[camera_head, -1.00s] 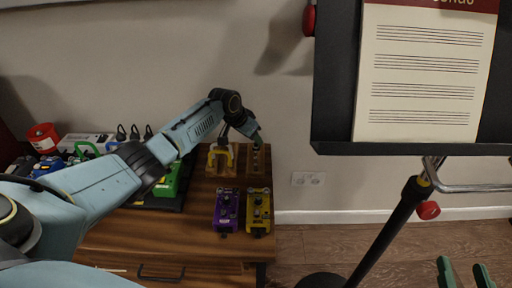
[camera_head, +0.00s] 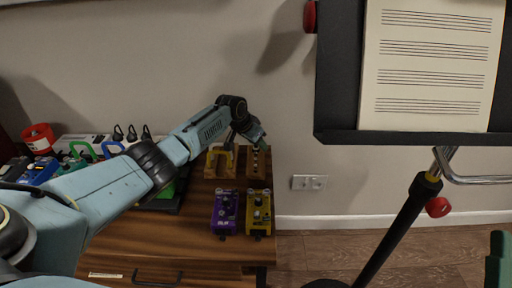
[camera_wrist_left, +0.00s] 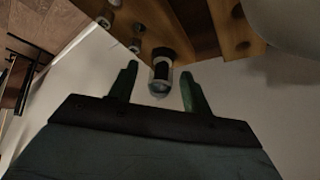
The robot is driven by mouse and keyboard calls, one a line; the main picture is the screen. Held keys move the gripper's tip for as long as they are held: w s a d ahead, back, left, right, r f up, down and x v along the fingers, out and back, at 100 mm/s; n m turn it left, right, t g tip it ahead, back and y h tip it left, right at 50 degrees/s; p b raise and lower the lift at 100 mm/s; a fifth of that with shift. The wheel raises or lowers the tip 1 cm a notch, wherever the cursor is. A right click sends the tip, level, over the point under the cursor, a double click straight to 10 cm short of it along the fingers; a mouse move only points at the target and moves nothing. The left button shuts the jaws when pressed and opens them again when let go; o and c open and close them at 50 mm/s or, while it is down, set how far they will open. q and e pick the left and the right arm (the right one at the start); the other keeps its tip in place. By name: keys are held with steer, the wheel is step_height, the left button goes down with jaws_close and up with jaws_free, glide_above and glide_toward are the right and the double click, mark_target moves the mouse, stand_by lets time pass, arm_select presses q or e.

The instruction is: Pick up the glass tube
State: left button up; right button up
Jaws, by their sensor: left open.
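The glass tube (camera_wrist_left: 160,82) shows in the left wrist view as a clear, rounded end with a dark band behind it, beside a wooden holder (camera_wrist_left: 192,22). My left gripper (camera_wrist_left: 158,76) is open, with one green finger on each side of the tube in this view; no contact shows. In the head view my left gripper (camera_head: 258,143) is over the small wooden holder (camera_head: 256,170) at the cabinet's right end, and the tube cannot be made out there. Of my right gripper, only a green part (camera_head: 498,262) shows at the lower right edge.
A yellow-topped wooden stand (camera_head: 220,168) is just left of the holder. Purple (camera_head: 226,212) and yellow (camera_head: 259,212) pedals sit in front on the wooden cabinet (camera_head: 165,238). A music stand (camera_head: 340,75) rises at the right. The wall is close behind.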

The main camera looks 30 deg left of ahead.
arm_select(q)
steer(key=c, duration=0.9)
steer(key=shift+o, duration=0.2)
